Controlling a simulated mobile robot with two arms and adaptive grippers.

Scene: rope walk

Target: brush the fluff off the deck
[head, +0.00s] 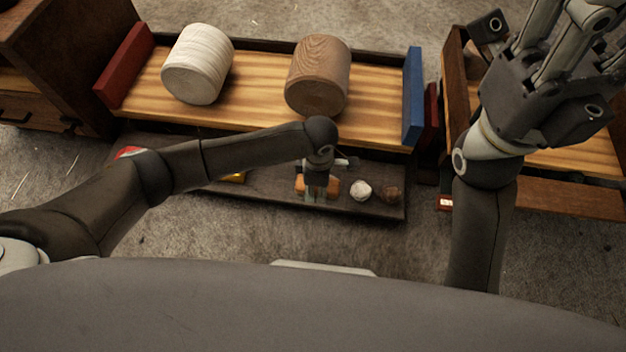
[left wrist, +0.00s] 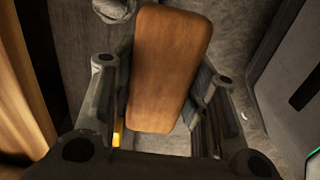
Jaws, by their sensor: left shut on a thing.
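A wooden-backed brush (head: 303,187) is at the dark low tray in the head view. Its broad brown back (left wrist: 170,65) fills the middle of the left wrist view, and its bristles are hidden there. My left gripper (head: 318,178) points down and is shut on the brush, one finger on each side. The striped wooden deck (head: 262,97) lies behind the tray, between a red end board and a blue end board. I cannot make out fluff on the deck. My right gripper (head: 540,40) is raised at the upper right, cut by the frame edge; its fingertips are unclear.
A white cylinder (head: 197,64) and a brown wooden cylinder (head: 317,77) stand on the deck. The dark tray (head: 270,193) holds a whitish ball (head: 360,190), a brown ball (head: 392,194) and a yellow thing. A wooden cabinet (head: 62,60) stands left. Bare floor lies in front.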

